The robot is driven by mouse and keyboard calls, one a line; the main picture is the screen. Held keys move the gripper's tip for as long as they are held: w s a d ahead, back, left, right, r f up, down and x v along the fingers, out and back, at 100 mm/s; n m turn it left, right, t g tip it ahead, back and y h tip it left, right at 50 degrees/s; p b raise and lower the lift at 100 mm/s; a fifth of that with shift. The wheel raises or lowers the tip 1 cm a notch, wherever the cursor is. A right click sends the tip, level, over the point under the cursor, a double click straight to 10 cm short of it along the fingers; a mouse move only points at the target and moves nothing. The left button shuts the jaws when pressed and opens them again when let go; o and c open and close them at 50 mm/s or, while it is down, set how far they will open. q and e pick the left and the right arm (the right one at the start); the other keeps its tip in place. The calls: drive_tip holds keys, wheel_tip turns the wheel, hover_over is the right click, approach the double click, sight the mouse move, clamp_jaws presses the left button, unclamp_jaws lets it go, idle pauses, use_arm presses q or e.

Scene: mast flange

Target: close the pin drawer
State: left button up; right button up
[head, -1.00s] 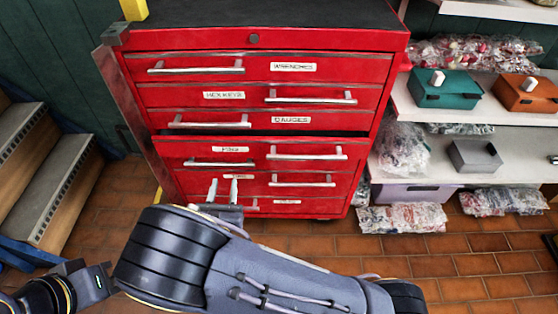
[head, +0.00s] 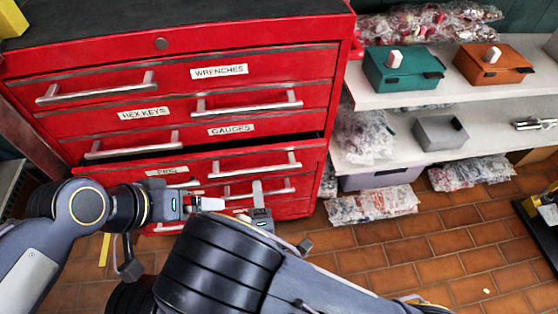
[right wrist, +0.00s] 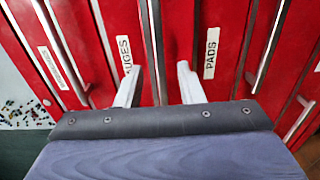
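The pin drawer (head: 315,152) is a red drawer front with a PINS label (head: 167,171) in the red tool cabinet (head: 258,75). It stands out a little, with a dark gap above it under the gauges drawer. My right gripper (head: 258,195) is low in front of the cabinet, below the pin drawer's right handle (head: 254,167).
Shelves (head: 390,95) at right hold a teal box (head: 402,70), an orange box (head: 490,62) and a grey bin (head: 440,133). Wrapped bags (head: 372,206) lie on the floor by the cabinet. The tiled floor (head: 430,250) at right is mostly clear.

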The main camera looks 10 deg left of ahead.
sight(255, 174)
drive_tip(key=x, duration=0.7)
drive_tip(key=shift+w+a, duration=0.1)
drive_tip(key=shift+w, duration=0.15)
clamp_jaws()
drive_tip(key=shift+w, duration=0.1)
